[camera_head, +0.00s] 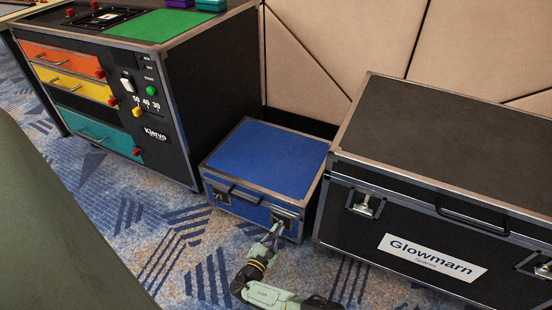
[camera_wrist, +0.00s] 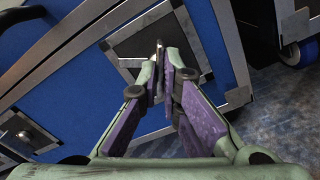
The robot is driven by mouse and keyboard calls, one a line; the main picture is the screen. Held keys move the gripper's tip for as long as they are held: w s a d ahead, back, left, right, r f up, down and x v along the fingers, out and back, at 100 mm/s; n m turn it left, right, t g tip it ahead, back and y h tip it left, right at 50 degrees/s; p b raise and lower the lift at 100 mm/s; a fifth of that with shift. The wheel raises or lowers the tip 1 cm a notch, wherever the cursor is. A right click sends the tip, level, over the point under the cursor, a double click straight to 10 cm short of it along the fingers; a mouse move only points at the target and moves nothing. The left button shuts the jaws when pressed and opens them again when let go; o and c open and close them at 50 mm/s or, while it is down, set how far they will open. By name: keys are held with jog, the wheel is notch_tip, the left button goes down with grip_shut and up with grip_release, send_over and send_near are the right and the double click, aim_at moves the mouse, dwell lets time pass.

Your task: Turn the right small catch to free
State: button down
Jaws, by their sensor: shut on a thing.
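A small blue case (camera_head: 262,160) with metal edges stands on the floor between two larger dark units. Its right small catch (camera_head: 285,217) is on the right of its front face. In the wrist view the catch's dark plate (camera_wrist: 130,48) shows behind my fingertips. My gripper (camera_head: 277,230) is at this catch; in the wrist view its purple-padded fingers (camera_wrist: 163,80) are closed on the catch's thin metal lever (camera_wrist: 159,55). The fingers partly hide the lever, so its exact angle is hard to tell. The left small catch (camera_head: 221,195) also shows in the wrist view (camera_wrist: 25,133).
A large black case (camera_head: 440,150) labelled Glowmarn stands close on the right. A black cabinet (camera_head: 180,110) with coloured drawers stands at the left. A padded wall (camera_head: 330,40) is behind. Patterned carpet (camera_head: 180,240) is open in front.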

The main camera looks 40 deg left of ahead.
jog(key=n+p, duration=0.2)
jog(key=n, duration=0.3)
jog(key=shift+n, duration=0.4)
dwell(0.4)
jog(key=c, duration=1.8)
grip_release()
jog(key=shift+r, duration=0.15)
jog(key=shift+r, duration=4.85)
